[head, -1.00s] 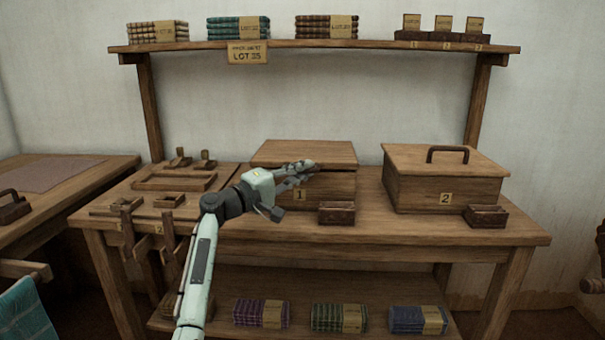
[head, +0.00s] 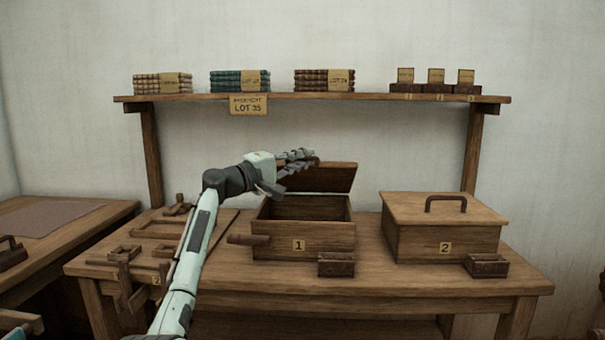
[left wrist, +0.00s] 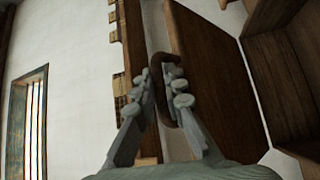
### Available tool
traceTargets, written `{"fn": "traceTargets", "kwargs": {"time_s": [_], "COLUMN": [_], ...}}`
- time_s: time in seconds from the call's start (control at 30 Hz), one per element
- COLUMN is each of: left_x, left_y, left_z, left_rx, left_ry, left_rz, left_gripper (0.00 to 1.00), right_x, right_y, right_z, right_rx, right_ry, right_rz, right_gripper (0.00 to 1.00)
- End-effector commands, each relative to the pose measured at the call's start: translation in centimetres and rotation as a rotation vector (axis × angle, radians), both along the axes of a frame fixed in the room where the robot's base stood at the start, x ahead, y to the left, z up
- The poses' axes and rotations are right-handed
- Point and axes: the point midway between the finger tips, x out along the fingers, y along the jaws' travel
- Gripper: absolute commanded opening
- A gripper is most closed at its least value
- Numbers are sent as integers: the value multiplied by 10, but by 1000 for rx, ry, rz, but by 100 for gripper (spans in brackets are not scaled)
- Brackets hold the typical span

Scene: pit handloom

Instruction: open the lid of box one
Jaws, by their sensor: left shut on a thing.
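Box one (head: 325,243) is a wooden box with a "1" label, standing on the table. Its lid (head: 333,178) is raised and tilted up at the back, so the dark inside shows. My left gripper (head: 302,162) is at the top of the lid, above the box. In the left wrist view its fingers (left wrist: 165,88) are shut on the curved brown lid handle (left wrist: 159,70). The lid (left wrist: 210,70) shows beside them there. The handle is mostly hidden by the gripper in the head view. My right gripper is not in view.
Box two (head: 430,243), lid shut, stands to the right on the table (head: 420,282). Small dark blocks (head: 336,264) sit in front of both boxes. Wooden frame parts (head: 135,255) lie at left. A shelf (head: 360,97) with stacked cloths hangs above and behind.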

Motion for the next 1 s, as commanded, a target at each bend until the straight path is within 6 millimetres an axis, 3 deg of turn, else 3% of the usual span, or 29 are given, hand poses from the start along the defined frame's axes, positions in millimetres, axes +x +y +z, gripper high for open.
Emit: {"fn": "traceTargets", "kwargs": {"time_s": [0.1,0.5,0.53,0.7,1.0], "left_x": [3,4,4,4,3], "left_y": [1,1,1,0,1], "left_z": [8,10,10,8,6], "left_rx": [-4,-5,-5,-4,-2], "left_ry": [-6,-6,-6,-4,-1], "left_rz": [1,1,1,0,1], "left_gripper": [0,0,11,31,31], "right_x": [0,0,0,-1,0], "right_y": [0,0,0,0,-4], "right_z": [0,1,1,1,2], "right_rx": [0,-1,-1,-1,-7], "right_ry": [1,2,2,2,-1], "right_rz": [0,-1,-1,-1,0], "right_gripper": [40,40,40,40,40]}}
